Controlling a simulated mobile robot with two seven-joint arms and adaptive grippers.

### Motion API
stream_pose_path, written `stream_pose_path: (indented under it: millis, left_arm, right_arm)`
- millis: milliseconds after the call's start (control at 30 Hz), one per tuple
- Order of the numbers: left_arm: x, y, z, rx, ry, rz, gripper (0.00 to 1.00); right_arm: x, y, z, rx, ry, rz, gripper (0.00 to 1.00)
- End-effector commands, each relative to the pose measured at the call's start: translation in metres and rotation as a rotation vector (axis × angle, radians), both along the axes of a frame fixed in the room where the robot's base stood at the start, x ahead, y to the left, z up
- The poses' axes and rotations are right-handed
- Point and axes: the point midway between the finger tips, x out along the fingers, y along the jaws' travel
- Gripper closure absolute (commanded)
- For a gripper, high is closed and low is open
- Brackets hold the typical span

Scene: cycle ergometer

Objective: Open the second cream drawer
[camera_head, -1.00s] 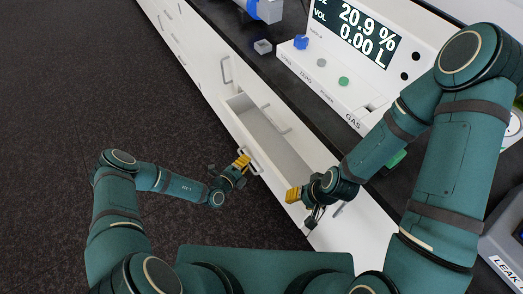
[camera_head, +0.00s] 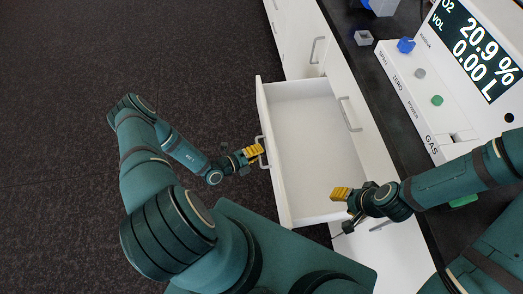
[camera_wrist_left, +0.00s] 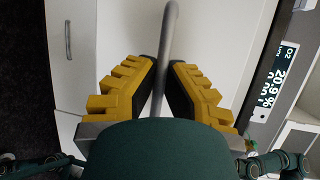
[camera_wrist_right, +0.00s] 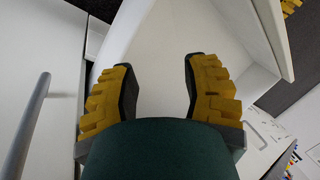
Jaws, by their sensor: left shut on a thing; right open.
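The cream drawer (camera_head: 308,150) is pulled well out from the cabinet, and its inside looks empty in the head view. Its bar handle (camera_head: 263,152) is on the front panel, at the drawer's left side in the picture. My left gripper (camera_head: 255,152) is shut on this handle; the left wrist view shows the grey bar (camera_wrist_left: 163,60) running between its yellow fingers. My right gripper (camera_head: 338,193) is open and empty, over the near right part of the drawer. In the right wrist view the fingers (camera_wrist_right: 160,85) stand apart with pale drawer surfaces beyond.
Other cabinet fronts carry handles (camera_head: 318,50) and (camera_head: 349,114). Dark carpet (camera_head: 60,120) lies clear on the left.

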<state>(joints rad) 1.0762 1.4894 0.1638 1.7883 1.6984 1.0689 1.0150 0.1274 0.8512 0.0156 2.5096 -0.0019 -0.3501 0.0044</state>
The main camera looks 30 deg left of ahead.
Motion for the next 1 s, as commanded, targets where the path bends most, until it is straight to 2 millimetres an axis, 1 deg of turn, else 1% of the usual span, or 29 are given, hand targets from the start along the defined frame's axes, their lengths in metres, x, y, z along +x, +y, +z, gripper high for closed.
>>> stream_pose_path:
  millis: [167, 200, 267, 300, 567, 667, 767, 867, 1000]
  left_arm:
    - [0.001, 0.001, 0.0, 0.003, -0.001, 0.003, 1.0]
    - [0.001, 0.001, 0.0, 0.003, -0.001, 0.004, 0.87]
    - [0.001, 0.001, 0.0, 0.003, -0.001, 0.003, 0.66]
    - [0.001, 0.001, 0.0, 0.003, -0.001, 0.003, 0.6]
    - [0.001, 0.0, 0.0, 0.001, -0.001, 0.002, 0.6]
    - [-0.002, 0.003, 0.001, 0.002, 0.0, 0.002, 0.6]
    - [-0.011, 0.008, 0.002, 0.002, 0.0, 0.004, 0.6]
    - [-0.026, 0.018, 0.005, 0.003, 0.001, 0.005, 0.6]
    - [-0.051, 0.033, 0.011, 0.004, 0.001, 0.005, 0.6]
  right_arm:
    - [0.0, 0.0, 0.0, 0.0, 0.0, 0.0, 0.53]
    - [0.0, 0.0, 0.0, 0.0, 0.0, 0.0, 0.53]
    - [0.0, 0.0, 0.0, 0.0, 0.0, 0.0, 0.53]
    - [0.0, 0.0, 0.0, 0.0, 0.0, 0.0, 0.53]
    - [0.0, 0.0, 0.0, 0.0, 0.0, 0.0, 0.53]
    - [0.0, 0.0, 0.0, 0.0, 0.0, 0.0, 0.53]
    - [0.0, 0.0, 0.0, 0.0, 0.0, 0.0, 0.53]
    - [0.0, 0.0, 0.0, 0.0, 0.0, 0.0, 0.53]
    - [0.0, 0.0, 0.0, 0.0, 0.0, 0.0, 0.53]
